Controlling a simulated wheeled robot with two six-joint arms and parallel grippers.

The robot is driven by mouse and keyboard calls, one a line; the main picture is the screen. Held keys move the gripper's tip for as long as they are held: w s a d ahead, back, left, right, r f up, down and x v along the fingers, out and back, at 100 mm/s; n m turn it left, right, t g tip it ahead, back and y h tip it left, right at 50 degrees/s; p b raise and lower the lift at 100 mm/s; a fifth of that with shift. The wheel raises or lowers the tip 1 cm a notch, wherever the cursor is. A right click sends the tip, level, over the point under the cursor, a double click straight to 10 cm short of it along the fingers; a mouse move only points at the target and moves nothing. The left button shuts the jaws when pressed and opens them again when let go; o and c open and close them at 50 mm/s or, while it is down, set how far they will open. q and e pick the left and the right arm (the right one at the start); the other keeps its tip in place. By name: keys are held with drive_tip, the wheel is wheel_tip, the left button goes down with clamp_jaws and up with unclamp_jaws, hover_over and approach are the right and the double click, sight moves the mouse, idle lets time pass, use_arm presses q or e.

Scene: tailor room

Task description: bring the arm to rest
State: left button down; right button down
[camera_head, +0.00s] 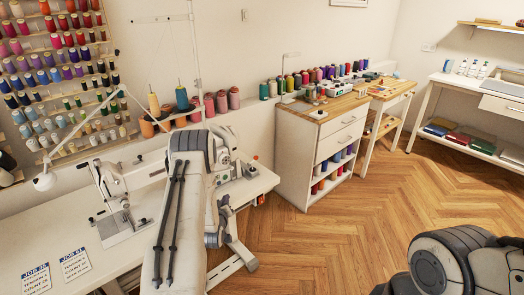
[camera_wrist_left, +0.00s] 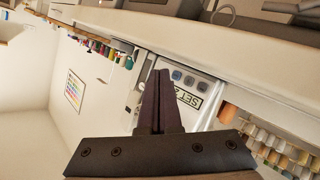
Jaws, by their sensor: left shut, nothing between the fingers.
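My left arm (camera_head: 182,215) shows in the head view as a white link with dark cables, folded in front of the sewing table. Its black-ribbed joint is at the top. The gripper end is mostly hidden behind the arm there. In the left wrist view my left gripper (camera_wrist_left: 158,75) has its two dark fingers together, with nothing between them. My right arm (camera_head: 465,262) shows only as a white and black joint at the lower right of the head view. Its gripper is out of the picture.
A sewing machine (camera_head: 122,195) stands on the white table left of my arm. A cabinet (camera_head: 310,165) with spools stands beyond. The wooden floor (camera_head: 330,235) is clear.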

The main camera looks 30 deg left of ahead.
use_arm(q)
drive_tip(key=w+d+r+m+g+h, duration=0.1)
drive_tip(key=w+d+r+m+h, duration=0.2)
drive_tip(key=d, duration=0.6)
drive_tip(key=w+d+r+m+g+h, duration=0.1)
drive_tip(key=d+r+m+g, duration=0.1)
drive_tip(key=d+r, duration=0.45)
drive_tip(key=s+d+r+m+g+h+p, duration=0.1)
drive_tip(key=s+d+r+m+g+h, duration=0.2)
drive_tip(key=d, duration=0.6)
drive_tip(key=s+d+r+m+p, duration=0.1)
drive_tip(key=s+d+r+m, duration=0.15)
drive_tip(key=s+d, duration=0.4)
drive_tip(key=s+d+r+m+g, duration=0.2)
drive_tip(key=s+d, duration=0.1)
drive_tip(key=s, duration=0.6)
drive_tip(key=s+d+r+m+g, duration=0.3)
drive_tip(key=s, duration=0.7)
drive_tip(key=s+d+r+m+g, duration=0.2)
drive_tip(key=s+d+r, duration=0.1)
drive_tip(key=s, duration=0.6)
drive_tip(key=shift+s+d+r, duration=0.15)
drive_tip(key=shift+s+d, duration=0.05)
drive_tip(key=shift+s, duration=0.05)
